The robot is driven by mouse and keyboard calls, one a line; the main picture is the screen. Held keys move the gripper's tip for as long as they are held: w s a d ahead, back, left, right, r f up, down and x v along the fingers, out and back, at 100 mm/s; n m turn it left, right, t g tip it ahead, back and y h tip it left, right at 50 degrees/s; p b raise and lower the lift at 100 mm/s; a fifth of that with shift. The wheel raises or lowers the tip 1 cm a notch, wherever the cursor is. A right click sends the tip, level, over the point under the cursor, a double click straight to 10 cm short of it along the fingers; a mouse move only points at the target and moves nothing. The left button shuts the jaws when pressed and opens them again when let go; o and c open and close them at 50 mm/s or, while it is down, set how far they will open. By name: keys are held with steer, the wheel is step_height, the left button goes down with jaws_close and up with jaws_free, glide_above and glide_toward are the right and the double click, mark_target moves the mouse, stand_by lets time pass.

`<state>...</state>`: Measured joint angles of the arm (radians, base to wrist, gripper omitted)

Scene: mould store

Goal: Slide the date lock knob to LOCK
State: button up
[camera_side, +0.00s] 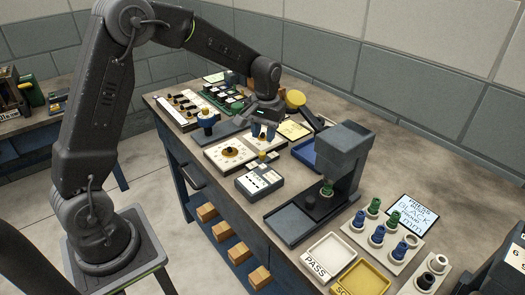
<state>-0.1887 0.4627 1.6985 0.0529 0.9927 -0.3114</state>
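Just below the fingertips, at the plate's right edge, is a small yellow piece (263,156). I cannot tell for sure whether this is the date lock knob, and no LOCK lettering is readable. My gripper is above these parts and appears apart from them.
A grey box with small controls (259,181) stands in front of the plate. A tall grey press (340,160) stands to the right.

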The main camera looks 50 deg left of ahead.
mark_target(263, 153)
step_height(263, 153, down, 7)
steer(key=shift+s+a+r, duration=0.1)
steer(key=shift+r, duration=0.1)
steer(key=shift+c, duration=0.3)
jaws_close()
